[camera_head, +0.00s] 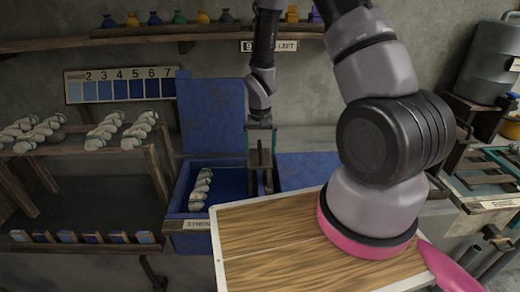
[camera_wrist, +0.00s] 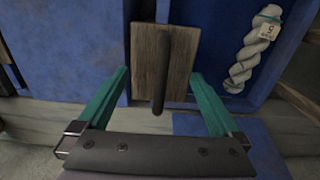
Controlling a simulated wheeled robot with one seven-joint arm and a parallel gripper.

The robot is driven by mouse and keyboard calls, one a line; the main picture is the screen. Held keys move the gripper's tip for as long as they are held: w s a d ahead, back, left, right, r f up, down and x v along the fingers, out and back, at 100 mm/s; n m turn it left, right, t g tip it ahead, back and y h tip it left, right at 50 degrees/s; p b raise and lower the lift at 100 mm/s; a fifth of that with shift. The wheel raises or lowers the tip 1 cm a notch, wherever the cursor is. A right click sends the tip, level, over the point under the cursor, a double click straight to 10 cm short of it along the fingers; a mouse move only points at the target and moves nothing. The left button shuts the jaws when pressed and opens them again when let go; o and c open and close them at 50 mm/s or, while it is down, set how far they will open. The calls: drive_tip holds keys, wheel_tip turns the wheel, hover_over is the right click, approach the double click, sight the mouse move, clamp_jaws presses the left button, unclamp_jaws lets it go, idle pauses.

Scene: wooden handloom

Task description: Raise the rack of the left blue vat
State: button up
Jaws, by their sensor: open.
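The left blue vat (camera_head: 172,206) stands open with its blue lid (camera_head: 212,112) raised behind it. A pale twisted skein (camera_head: 200,190) lies inside; a tagged skein also shows in the wrist view (camera_wrist: 250,52). The rack's wooden plate (camera_wrist: 145,62) with a dark upright bar (camera_wrist: 158,88) stands at the vat's right side; it also shows in the head view (camera_head: 253,160). My gripper (camera_wrist: 160,73) is open above it, with one teal finger on each side of the plate and visible space between. In the head view, my gripper (camera_head: 261,142) points down over the vat.
A closed blue lid (camera_head: 305,172) lies to the right. A numbered shade board (camera_head: 121,86) hangs behind. Skeins (camera_head: 112,130) lie on wooden racks at left. A shelf of pigments (camera_head: 150,32) runs above. A grey tank (camera_head: 490,62) stands at far right.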

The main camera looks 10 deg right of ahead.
clamp_jaws()
drive_tip(key=shift+r, duration=4.2)
unclamp_jaws()
drive_tip(key=shift+r, duration=0.1)
wheel_tip(320, 180, up, 7)
